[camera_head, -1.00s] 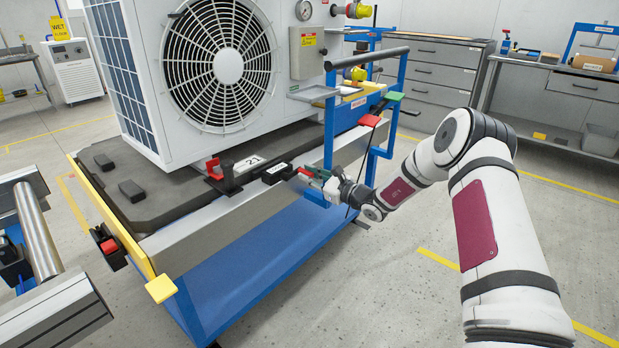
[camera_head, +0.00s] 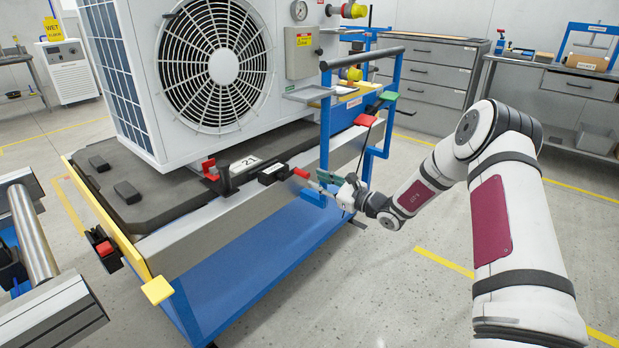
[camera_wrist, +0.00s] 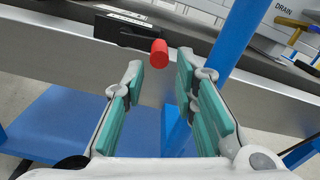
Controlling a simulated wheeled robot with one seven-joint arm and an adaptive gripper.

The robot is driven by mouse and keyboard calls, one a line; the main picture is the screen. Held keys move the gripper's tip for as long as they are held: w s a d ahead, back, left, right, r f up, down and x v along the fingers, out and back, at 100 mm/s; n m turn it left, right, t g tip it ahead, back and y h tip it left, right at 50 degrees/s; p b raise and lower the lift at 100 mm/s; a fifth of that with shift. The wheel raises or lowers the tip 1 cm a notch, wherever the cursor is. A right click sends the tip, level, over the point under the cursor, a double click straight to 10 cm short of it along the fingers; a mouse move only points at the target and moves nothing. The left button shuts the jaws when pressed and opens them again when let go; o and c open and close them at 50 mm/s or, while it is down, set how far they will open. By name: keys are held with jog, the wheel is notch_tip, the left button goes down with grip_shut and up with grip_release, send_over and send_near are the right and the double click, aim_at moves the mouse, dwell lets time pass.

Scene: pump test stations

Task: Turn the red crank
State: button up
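A small red cylindrical handle (camera_head: 300,173), which looks like the red crank's grip, sticks out by a black box (camera_head: 272,173) with a white label on the side of the blue cart. In the wrist view the red handle (camera_wrist: 159,53) lies just beyond the fingertips, in line with the gap between them. My gripper (camera_head: 322,181) is open, its green-padded fingers (camera_wrist: 160,72) apart and empty. It appears close to the handle but not touching it. The crank's arm and shaft cannot be made out.
A blue upright post (camera_wrist: 236,40) stands close to the right finger. The cart (camera_head: 262,258) carries a large white fan unit (camera_head: 140,70). A red clamp (camera_head: 210,166) sits on its deck and a red pad (camera_head: 365,120) on its frame. Open floor (camera_head: 400,290) lies to the right.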

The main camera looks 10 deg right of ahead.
jog(key=v, duration=0.6)
jog(key=shift+s, duration=0.15)
jog(key=shift+d, duration=0.15)
